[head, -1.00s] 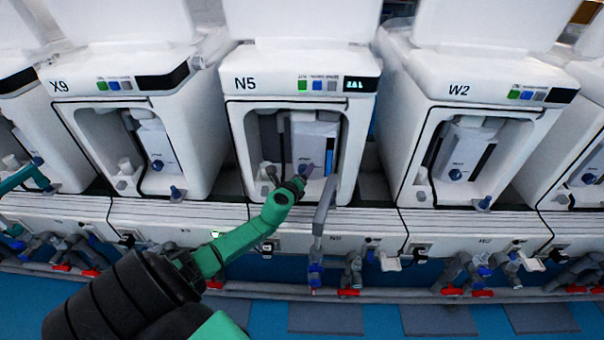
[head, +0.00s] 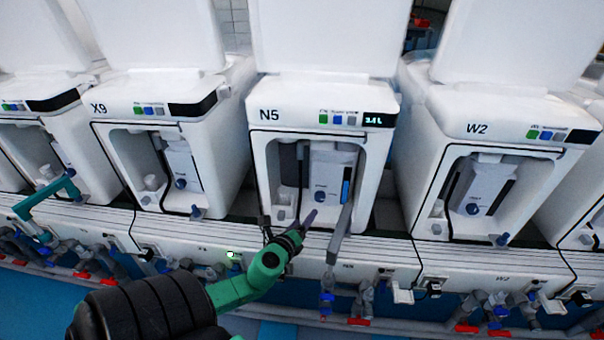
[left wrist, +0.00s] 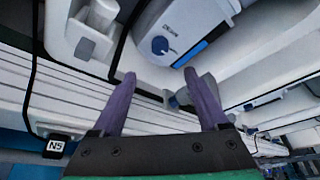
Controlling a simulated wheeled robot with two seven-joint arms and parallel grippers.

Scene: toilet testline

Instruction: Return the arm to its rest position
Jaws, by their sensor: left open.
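My left arm, green with a black sleeve, comes in from the lower left in the head view. Its gripper (head: 304,224) is in front of the lower edge of the opening of the unit marked N5 (head: 322,115). In the left wrist view the two purple fingers of my left gripper (left wrist: 168,88) stand wide apart, with nothing between them. Beyond them are the white ledge and the N5 unit's blue knob (left wrist: 160,45). My right gripper is in neither view.
Similar white units, X9 (head: 150,105) and W2 (head: 515,128), stand either side. A grey bar (head: 341,232) rises just right of my gripper. Grey pipes and red-handled valves (head: 359,321) run below the ledge. A teal jointed part (head: 45,195) is at far left.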

